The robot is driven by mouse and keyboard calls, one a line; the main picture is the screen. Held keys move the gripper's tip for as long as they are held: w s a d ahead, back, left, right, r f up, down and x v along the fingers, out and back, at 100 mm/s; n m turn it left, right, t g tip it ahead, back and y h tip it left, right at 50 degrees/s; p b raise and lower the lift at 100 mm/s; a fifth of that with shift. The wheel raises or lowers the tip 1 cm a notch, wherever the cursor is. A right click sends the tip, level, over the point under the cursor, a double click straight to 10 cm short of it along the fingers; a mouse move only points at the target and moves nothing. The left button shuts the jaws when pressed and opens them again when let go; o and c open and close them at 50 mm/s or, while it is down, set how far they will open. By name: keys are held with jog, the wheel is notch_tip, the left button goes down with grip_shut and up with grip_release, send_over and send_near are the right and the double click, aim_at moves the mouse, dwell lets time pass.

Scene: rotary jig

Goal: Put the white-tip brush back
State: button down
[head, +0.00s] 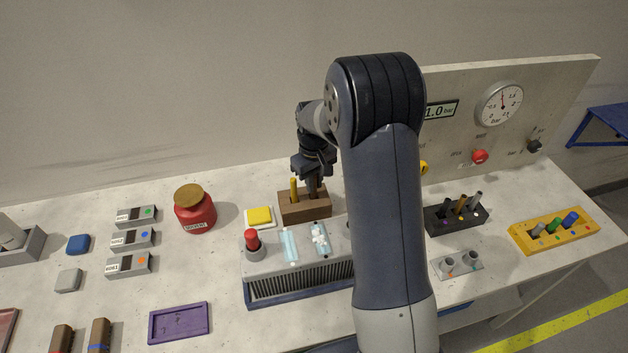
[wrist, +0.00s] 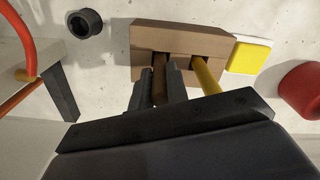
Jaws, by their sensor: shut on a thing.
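My gripper (head: 314,176) is above the wooden brush block (head: 305,208), pointing down. In the wrist view my gripper (wrist: 160,88) is shut on a brown-handled brush (wrist: 159,75), which stands at the left opening of the block (wrist: 180,37). The brush also shows in the head view (head: 315,187), below the fingers. Its lower end is hidden in or behind the block, and I cannot tell how deep it sits. No white tip can be made out clearly. A yellow-handled brush (head: 294,188) stands in the other opening, close beside my fingers; it also shows in the wrist view (wrist: 207,75).
A yellow pad (head: 260,216) and a red jar (head: 195,212) stand left of the block. A ribbed grey fixture (head: 290,286) with a red knob (head: 252,240) is in front. The gauge panel (head: 540,100) stands to the right. My arm hides part of the bench.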

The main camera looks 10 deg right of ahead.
jog(key=shift+f, duration=0.2)
jog(key=c, duration=1.4)
grip_release()
notch_tip(320, 180, up, 12)
jog(key=shift+r+b, duration=0.25)
jog(key=shift+b, duration=0.45)
